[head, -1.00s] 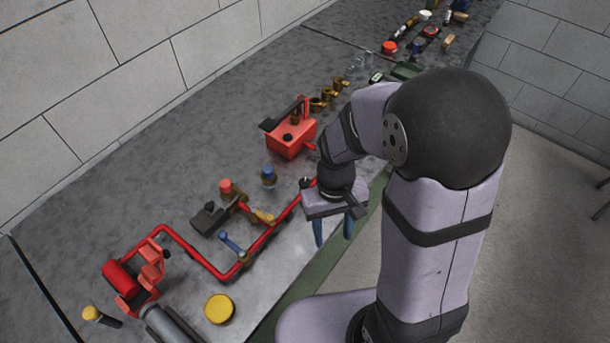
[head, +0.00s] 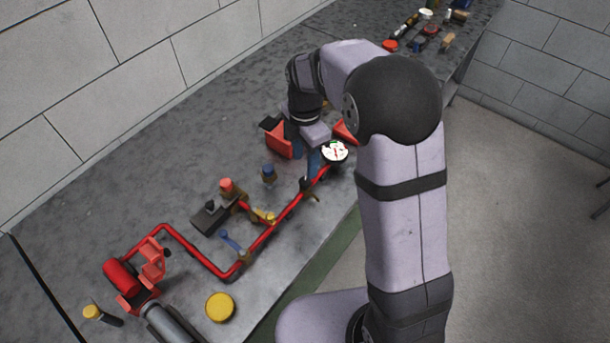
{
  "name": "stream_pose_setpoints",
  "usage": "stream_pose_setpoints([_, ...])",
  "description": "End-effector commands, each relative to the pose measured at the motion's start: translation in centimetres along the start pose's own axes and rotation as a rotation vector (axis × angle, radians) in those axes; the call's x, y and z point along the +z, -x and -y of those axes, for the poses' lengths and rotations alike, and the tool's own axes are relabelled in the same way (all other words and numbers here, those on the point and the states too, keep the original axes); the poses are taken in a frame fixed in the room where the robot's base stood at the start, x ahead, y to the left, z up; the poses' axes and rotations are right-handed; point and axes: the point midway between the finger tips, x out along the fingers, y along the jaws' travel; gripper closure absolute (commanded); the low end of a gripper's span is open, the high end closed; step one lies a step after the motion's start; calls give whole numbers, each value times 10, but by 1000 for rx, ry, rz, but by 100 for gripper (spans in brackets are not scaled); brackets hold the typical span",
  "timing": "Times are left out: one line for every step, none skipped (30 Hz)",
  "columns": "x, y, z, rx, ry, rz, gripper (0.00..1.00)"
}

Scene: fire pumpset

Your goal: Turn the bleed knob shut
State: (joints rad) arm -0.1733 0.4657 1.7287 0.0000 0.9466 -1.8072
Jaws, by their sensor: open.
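My gripper (head: 303,152) is at the red pump box (head: 278,143), its blue fingers apart and pointing down. One finger is against or in front of the box's right side, and the other is close to the pressure gauge (head: 335,151). I cannot tell whether either touches. No knob is clearly marked as the bleed knob. The small black knob on top of the red box, seen earlier, is now hidden behind my gripper. Nothing shows between the fingers.
A red pipe (head: 200,257) runs from the gauge to a red fitting (head: 120,277) at lower left. Along it are a blue-handled valve (head: 230,240) and a yellow-handled one (head: 263,216). A blue-capped fitting (head: 268,174) stands apart. A yellow disc (head: 219,307) lies near the front edge.

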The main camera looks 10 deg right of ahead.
Motion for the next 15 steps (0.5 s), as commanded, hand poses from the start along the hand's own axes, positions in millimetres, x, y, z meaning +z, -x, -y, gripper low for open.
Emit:
stream_pose_setpoints([0, 0, 0, -1, 41, 0, 55])
stream_pose_setpoints([0, 0, 0, -1, 61, 0, 55])
stream_pose_setpoints([0, 0, 0, -1, 82, 0, 55])
stream_pose_setpoints([0, 0, 0, -1, 95, 0, 55])
stream_pose_setpoints([0, 0, 0, -1, 103, 0, 55])
stream_pose_setpoints([0, 0, 0, -1, 112, 0, 55])
stream_pose_setpoints([0, 0, 0, -1, 116, 0, 55])
stream_pose_setpoints([0, 0, 0, -1, 118, 0, 55])
stream_pose_setpoints([0, 0, 0, -1, 118, 0, 55])
stream_pose_setpoints([0, -1, 0, -1, 118, 0, 55])
stream_pose_setpoints([0, -2, 0, -1, 117, 0, 55])
stream_pose_setpoints([0, -4, 0, -2, 117, -1, 55])
stream_pose_setpoints([0, -5, 1, -3, 117, -1, 55])
stream_pose_setpoints([0, -7, 1, -4, 116, -1, 55])
stream_pose_setpoints([0, -11, 1, -4, 116, -1, 55])
